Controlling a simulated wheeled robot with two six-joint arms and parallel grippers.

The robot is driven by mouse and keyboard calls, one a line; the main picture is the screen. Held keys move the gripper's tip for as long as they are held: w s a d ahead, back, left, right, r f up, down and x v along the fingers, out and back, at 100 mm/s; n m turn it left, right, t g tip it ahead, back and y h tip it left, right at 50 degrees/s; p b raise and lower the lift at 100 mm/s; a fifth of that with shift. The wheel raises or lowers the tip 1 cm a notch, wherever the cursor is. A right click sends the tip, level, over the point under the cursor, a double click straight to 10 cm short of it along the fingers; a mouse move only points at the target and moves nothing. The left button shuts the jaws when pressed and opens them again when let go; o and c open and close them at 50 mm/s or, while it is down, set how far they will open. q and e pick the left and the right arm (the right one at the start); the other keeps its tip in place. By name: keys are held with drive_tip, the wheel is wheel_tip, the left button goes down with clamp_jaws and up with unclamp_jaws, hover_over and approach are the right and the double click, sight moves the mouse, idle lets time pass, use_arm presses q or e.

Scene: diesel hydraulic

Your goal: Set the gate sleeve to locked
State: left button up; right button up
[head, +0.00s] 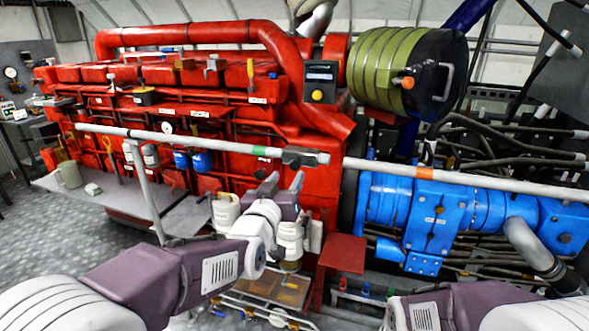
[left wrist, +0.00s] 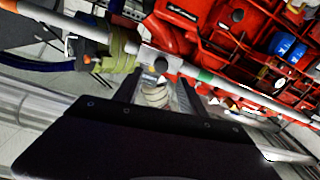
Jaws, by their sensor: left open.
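The gate sleeve (head: 305,157) is a grey collar with a dark block, sitting on the end of the left grey rail. It stands beside a gap before the right rail (head: 470,181). A green band (head: 260,151) is on the left rail and an orange band (head: 424,172) on the right one. My left gripper (head: 283,184) is open and empty, just below and in front of the sleeve. In the left wrist view the sleeve (left wrist: 152,62) with its dark knob lies beyond the open fingers (left wrist: 157,88); I see no grip on it. My right gripper is out of view.
A large red engine (head: 200,85) stands behind the rail. A blue gearbox (head: 440,215) is at right, with a green-banded drum (head: 385,70) above. A rail post (head: 148,190) and a grey bench (head: 110,195) stand to the left.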

sight(294, 166)
use_arm(q)
drive_tip(key=p+x, duration=0.1)
drive_tip(key=x, duration=0.7)
drive_tip(key=shift+w, duration=0.35)
drive_tip(key=shift+d, duration=0.1)
clamp_jaws()
idle(0.8)
